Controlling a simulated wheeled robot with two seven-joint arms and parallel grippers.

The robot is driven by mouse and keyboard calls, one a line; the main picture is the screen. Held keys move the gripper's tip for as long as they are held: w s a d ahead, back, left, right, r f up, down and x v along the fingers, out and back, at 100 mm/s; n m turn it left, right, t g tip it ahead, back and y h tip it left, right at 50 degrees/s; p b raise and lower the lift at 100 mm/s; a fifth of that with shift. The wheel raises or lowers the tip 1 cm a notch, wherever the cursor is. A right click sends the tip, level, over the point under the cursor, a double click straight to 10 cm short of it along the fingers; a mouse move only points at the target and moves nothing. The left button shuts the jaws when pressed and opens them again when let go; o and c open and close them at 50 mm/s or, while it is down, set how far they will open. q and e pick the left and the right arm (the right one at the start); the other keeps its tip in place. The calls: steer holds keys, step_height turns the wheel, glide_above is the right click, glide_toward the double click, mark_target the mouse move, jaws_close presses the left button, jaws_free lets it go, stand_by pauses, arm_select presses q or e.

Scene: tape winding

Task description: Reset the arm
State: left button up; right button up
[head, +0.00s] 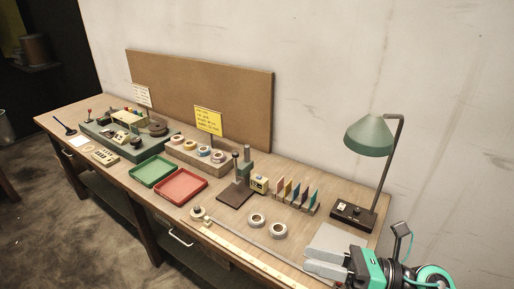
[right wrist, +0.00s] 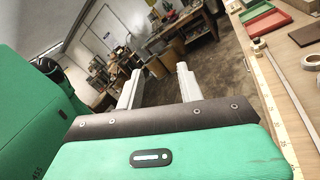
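My right gripper (head: 325,254) is at the lower right of the head view, over the near right end of the workbench (head: 225,212). In the right wrist view my right gripper (right wrist: 159,72) shows its two pale fingers apart, with nothing between them. Its green body carries a small dark label. My left gripper and left arm are in neither view.
Beside the right gripper stand a green desk lamp (head: 369,137) and two tape rolls (head: 279,231). Farther along are a dark stand base (head: 236,194), a red tray (head: 180,187), a green tray (head: 154,171) and a brown back board (head: 240,115).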

steer(key=w+d+m+t+h, duration=0.45)
steer(key=m+t, duration=0.25)
steer(key=m, duration=0.5)
steer(key=w+d+m+t+h, duration=0.3)
steer(key=m+t+h, duration=0.35)
steer(key=m, duration=0.55)
steer(key=s+d+f+m+g+h, duration=0.2)
steer(key=d+f+m+g+h, duration=0.15)
steer(key=f+m, duration=0.3)
steer(key=s+d+f+m+g+h, duration=0.2)
steer(key=d+f+m+h, duration=0.1)
steer(key=f+m+h, duration=0.4)
steer(key=s+a+f+m+g+y, duration=0.35)
steer(key=s+f+m+g, duration=0.25)
steer(key=s+f+g, duration=0.65)
steer(key=s+f+t, duration=0.1)
steer(key=s+f, duration=0.1)
steer(key=f, duration=1.5)
steer(key=s+f, duration=0.3)
steer(key=f, duration=1.3)
steer(key=s+d+f, duration=0.2)
steer(key=s+f, duration=0.7)
steer(key=s+d+f, duration=0.2)
steer(key=s+f, duration=0.7)
steer(key=shift+s+f+n+g, duration=0.25)
steer(key=shift+n+g, duration=0.1)
steer(key=shift+g, duration=0.1)
